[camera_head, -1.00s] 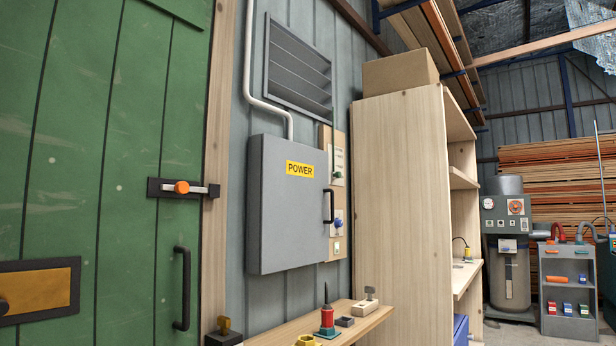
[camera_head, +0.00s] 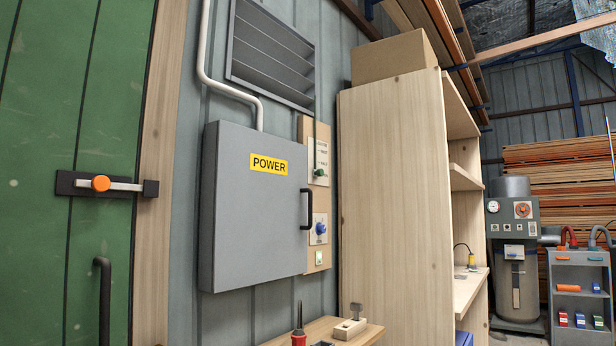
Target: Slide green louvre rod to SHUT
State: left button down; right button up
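The green louvre rod's knob (camera_head: 320,172) sits on a white label plate on the wooden panel (camera_head: 318,268) right of the grey power box. A thin rod runs up from it toward the louvre vent (camera_head: 270,52). The plate's lettering is too small to read. The vent's slats show as slanted grey strips. Neither of my grippers shows in the view.
The grey POWER box (camera_head: 240,220) with a black handle juts out left of the panel. A tall wooden shelf unit (camera_head: 390,200) stands close on the right. A bench (camera_head: 365,335) with small items is below. A green door (camera_head: 60,250) with an orange-knobbed bolt is at left.

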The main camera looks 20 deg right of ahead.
aim_at(318, 173)
jog(key=i+l, duration=0.15)
jog(key=l, duration=0.2)
jog(key=i+l+u, duration=0.1)
jog(key=l, duration=0.3)
jog(key=i+l, duration=0.15)
jog(key=l, duration=0.2)
jog(key=i+l+u, duration=0.1)
jog(key=l, duration=0.25)
jog(key=i+l, duration=0.15)
jog(key=l, duration=0.25)
jog(key=i+l, duration=0.1)
jog(key=l, duration=0.3)
jog(key=u, duration=0.05)
